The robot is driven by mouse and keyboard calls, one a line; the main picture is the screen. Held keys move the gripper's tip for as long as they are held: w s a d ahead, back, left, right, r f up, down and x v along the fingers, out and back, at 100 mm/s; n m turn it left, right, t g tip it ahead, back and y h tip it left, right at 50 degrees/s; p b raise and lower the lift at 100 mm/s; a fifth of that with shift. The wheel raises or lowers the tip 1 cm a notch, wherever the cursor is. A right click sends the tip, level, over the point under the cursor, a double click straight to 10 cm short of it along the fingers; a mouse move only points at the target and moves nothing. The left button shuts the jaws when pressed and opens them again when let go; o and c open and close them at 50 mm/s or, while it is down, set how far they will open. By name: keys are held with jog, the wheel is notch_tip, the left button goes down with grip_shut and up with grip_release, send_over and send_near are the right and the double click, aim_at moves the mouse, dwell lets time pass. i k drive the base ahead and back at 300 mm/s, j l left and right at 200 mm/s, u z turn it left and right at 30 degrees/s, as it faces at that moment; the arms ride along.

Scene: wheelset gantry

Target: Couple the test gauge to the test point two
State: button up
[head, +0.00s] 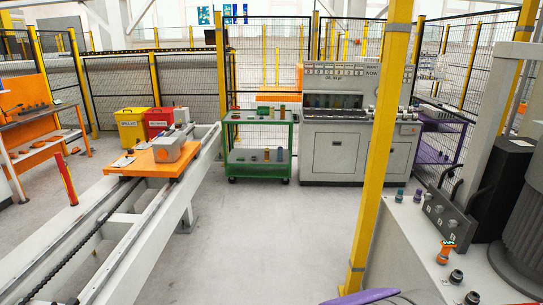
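No gauge with a readable dial can be made out. At the right, a grey unit (405,240) bears a dark block (447,218) with several small marked plates and black curved hoses or handles; the marks are too small to read, so I cannot tell which point is two. My gripper is not in view.
A yellow post (377,150) stands left of the unit. A green cart (260,117) with small items and a grey cabinet bench (335,150) stand at the back. A rail frame (190,185) with an orange plate (155,160) runs along the left. The middle floor is clear.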

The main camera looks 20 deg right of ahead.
aim_at(447, 245)
jog(key=i+l+z, duration=0.2)
jog(key=i+z, duration=0.25)
jog(key=i+l+z, duration=0.1)
jog(key=i+z, duration=0.15)
jog(key=z, duration=0.2)
jog(key=i+j+z, duration=0.1)
jog(key=i+z, duration=0.35)
jog(key=i+j+z, duration=0.15)
jog(key=i+z, duration=0.15)
jog(key=z, duration=0.15)
